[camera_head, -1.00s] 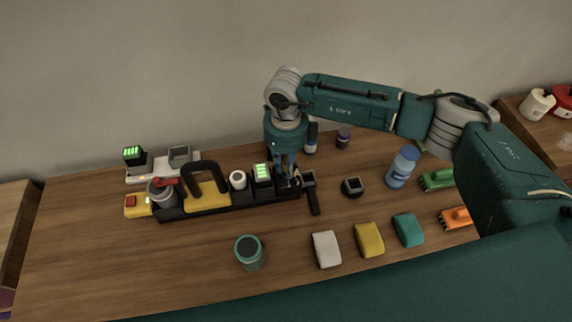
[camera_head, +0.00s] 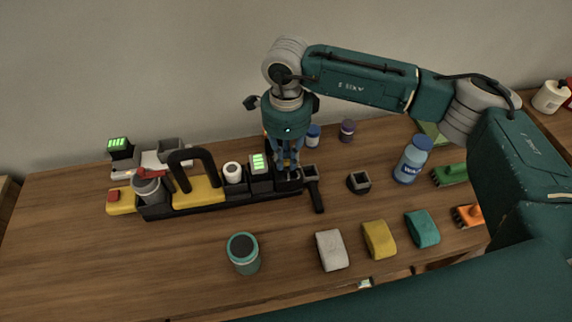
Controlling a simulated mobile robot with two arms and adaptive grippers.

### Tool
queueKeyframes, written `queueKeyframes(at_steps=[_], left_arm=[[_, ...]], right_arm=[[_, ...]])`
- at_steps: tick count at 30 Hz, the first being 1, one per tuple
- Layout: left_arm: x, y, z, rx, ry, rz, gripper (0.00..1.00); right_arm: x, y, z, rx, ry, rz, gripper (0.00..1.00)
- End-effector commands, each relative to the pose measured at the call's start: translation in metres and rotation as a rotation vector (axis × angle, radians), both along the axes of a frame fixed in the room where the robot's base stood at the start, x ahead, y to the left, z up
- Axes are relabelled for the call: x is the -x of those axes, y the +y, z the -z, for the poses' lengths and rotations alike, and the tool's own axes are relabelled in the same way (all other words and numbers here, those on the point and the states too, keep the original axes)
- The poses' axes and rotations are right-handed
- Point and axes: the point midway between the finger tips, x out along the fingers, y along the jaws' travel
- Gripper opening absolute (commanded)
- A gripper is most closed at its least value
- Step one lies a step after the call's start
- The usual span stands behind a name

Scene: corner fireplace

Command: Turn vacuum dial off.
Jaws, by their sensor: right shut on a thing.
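My right gripper (camera_head: 288,167) points straight down at the right end of the long black unit (camera_head: 225,205). Its fingers are shut on a small dark part there. The fingers mostly hide that part, so I cannot tell for certain that it is the vacuum dial. The unit also carries a yellow block with a black arched handle (camera_head: 195,165), a white roll (camera_head: 233,173) and a black box with a green lit display (camera_head: 259,164). My left gripper is not in view.
A teal-rimmed cup (camera_head: 243,253) stands in front. White (camera_head: 331,250), yellow (camera_head: 379,239) and teal (camera_head: 422,229) blocks lie at the front right. A blue bottle (camera_head: 411,160) stands at right. The front left of the table is clear.

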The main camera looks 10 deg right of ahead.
Motion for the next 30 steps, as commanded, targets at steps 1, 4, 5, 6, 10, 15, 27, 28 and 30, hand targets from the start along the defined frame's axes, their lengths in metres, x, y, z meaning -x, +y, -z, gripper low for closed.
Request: queueKeyframes(at_steps=[1, 4, 5, 6, 10, 15, 27, 28, 30], left_arm=[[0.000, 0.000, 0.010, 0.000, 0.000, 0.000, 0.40], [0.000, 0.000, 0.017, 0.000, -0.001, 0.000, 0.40], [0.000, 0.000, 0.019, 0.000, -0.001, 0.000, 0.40], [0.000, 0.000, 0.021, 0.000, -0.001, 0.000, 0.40], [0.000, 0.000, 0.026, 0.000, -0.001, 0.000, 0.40], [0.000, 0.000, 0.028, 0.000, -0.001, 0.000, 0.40], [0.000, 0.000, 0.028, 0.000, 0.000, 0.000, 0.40], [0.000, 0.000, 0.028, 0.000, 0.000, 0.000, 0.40], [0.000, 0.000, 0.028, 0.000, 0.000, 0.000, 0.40]], right_arm=[[-0.001, 0.000, 0.003, -0.001, -0.003, -0.030, 0.00], [-0.001, 0.000, 0.002, -0.002, -0.004, -0.087, 0.00], [-0.001, 0.000, 0.002, -0.002, -0.004, -0.100, 0.00], [-0.001, 0.000, 0.001, -0.002, -0.004, -0.119, 0.00], [0.000, 0.000, 0.000, -0.002, -0.002, -0.161, 0.00], [0.000, 0.000, -0.001, -0.002, -0.003, -0.191, 0.00], [0.000, 0.000, -0.002, -0.003, -0.002, -0.198, 0.00], [0.000, 0.000, -0.002, -0.003, -0.002, -0.198, 0.18], [0.000, 0.000, -0.002, -0.003, -0.002, -0.198, 0.32]])
